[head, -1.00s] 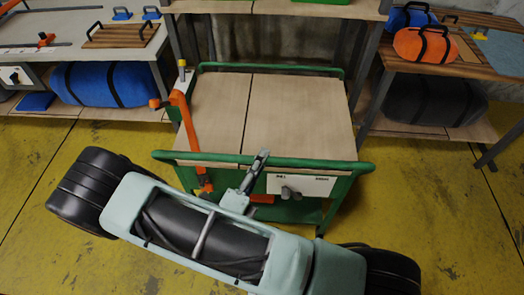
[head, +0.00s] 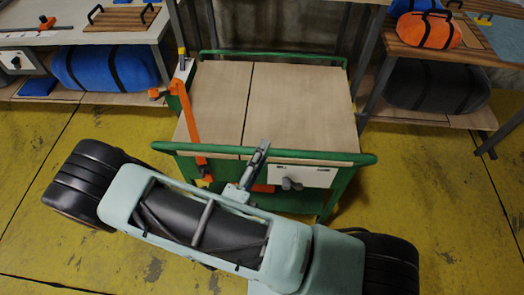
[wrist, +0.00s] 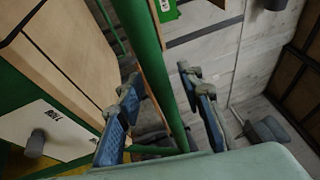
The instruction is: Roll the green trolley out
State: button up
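The green trolley (head: 365,161) stands ahead of me, with a pale wooden top in two boards and a green handle bar along its near side. The bar also crosses the wrist view (wrist: 146,52). My gripper (head: 262,148) reaches this bar near its middle. In the wrist view its blue-grey fingers (wrist: 160,80) stand apart on either side of the bar, with gaps visible on both sides. A white panel with a grey knob (head: 290,184) sits on the trolley's near side. An orange arm (head: 187,112) runs along its left edge. Its wheels are hidden.
Workbenches flank the trolley, with a blue bag (head: 105,67) under the left one and a dark bag (head: 437,89) under the right one. An orange bag (head: 428,31) sits on the right bench. Yellow floor (head: 440,210) is clear on both sides.

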jog(key=v, duration=1.2)
jog(key=shift+w, duration=0.1)
dwell(0.4)
